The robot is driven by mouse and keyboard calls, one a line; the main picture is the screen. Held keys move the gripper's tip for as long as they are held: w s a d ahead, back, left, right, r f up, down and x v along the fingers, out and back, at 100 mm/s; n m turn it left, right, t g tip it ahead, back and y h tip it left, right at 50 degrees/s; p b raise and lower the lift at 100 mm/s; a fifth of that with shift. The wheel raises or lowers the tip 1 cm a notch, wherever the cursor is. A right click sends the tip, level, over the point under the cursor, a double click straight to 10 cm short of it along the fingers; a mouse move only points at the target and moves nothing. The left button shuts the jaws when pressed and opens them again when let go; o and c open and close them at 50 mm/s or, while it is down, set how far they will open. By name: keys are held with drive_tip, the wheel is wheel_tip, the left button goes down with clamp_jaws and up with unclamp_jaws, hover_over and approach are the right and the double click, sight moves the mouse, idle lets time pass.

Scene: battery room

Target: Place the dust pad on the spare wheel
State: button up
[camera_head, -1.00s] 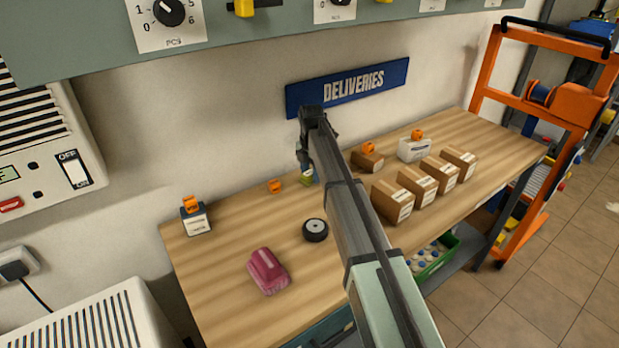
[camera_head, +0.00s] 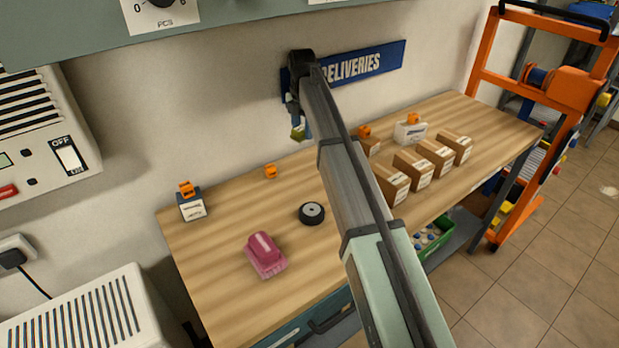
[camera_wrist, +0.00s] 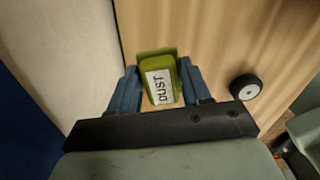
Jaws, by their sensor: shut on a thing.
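The dust pad (camera_wrist: 160,81) is green with a white label reading DUST. In the wrist view my gripper (camera_wrist: 162,88) is shut on it, with a blue finger on each side. In the head view the pad (camera_head: 298,134) shows small below my gripper (camera_head: 297,122), held above the back of the table in front of the wall. The spare wheel (camera_head: 312,213) is black with a pale hub and lies flat on the table, nearer the camera than the pad. The wheel also shows in the wrist view (camera_wrist: 245,87), right of my gripper and apart from it.
A pink object (camera_head: 265,256) lies on the wooden table (camera_head: 222,268) left of the wheel. A small labelled box (camera_head: 191,207) stands at the left, and an orange piece (camera_head: 271,171) at the back. Several cardboard boxes (camera_head: 413,168) stand on the right. A DELIVERIES sign (camera_head: 362,68) hangs behind.

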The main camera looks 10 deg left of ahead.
drive_tip(key=s+d+r, duration=0.2)
drive_tip(key=s+r, duration=0.2)
drive_tip(key=s, duration=0.8)
drive_tip(key=m, duration=0.2)
hover_over(314, 209)
drive_tip(key=f, duration=0.2)
drive_tip(key=shift+w+f, duration=0.1)
drive_tip(key=shift+f, duration=4.8)
drive_tip(key=shift+f, duration=0.1)
drive_tip(key=o, duration=1)
wheel_tip(314, 209, up, 12)
drive_tip(key=shift+r, duration=0.15)
